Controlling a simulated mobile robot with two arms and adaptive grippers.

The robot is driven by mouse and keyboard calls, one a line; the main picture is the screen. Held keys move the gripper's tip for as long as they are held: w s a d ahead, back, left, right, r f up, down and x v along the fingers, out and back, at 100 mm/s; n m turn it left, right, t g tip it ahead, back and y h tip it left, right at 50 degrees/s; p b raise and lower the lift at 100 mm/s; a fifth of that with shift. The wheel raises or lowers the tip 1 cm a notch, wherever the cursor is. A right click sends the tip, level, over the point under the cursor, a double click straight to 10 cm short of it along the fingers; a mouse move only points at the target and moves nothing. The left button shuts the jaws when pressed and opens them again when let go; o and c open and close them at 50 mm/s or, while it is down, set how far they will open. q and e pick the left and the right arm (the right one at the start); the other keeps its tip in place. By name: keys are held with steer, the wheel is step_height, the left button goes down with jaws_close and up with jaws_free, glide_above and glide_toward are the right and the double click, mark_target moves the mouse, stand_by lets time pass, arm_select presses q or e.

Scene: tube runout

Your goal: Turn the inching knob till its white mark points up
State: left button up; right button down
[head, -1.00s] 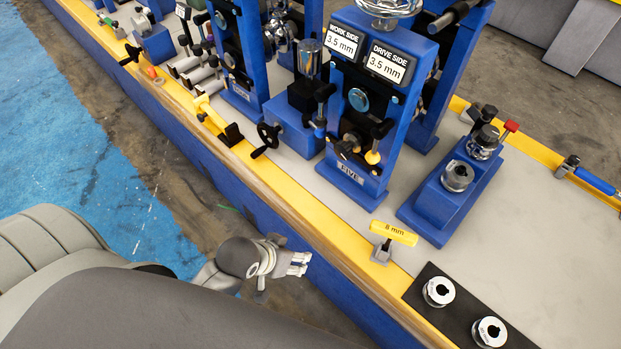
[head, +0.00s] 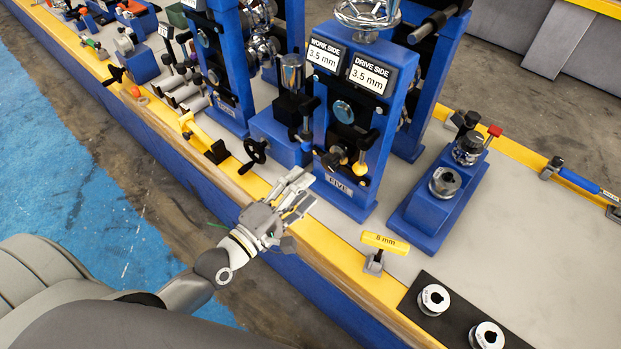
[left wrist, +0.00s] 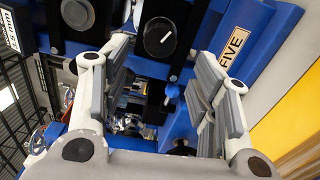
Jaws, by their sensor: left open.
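Stand FIVE (head: 370,120) is a blue upright frame. On its lower face is a black round knob (head: 333,157), beside a yellow-ended part. In the left wrist view the knob (left wrist: 158,40) is a black disc with a short white mark, slanting toward the upper right of that tilted picture. My left gripper (head: 302,190) is open and empty, in front of the stand's base at the bench edge. In the wrist view its spread fingers (left wrist: 162,68) frame the space below the knob and do not appear to touch it. My right gripper is not in view.
A black handwheel (head: 255,151) is left of the knob. A yellow 8 mm T-handle (head: 385,243) stands at the bench edge to the right. A blue block with metal rolls (head: 440,200) and a black mat with two rings (head: 445,325) lie further right.

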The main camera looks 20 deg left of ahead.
mark_target(328, 165)
arm_select(q)
steer(key=shift+x, duration=3.85)
steer(key=c, duration=0.8)
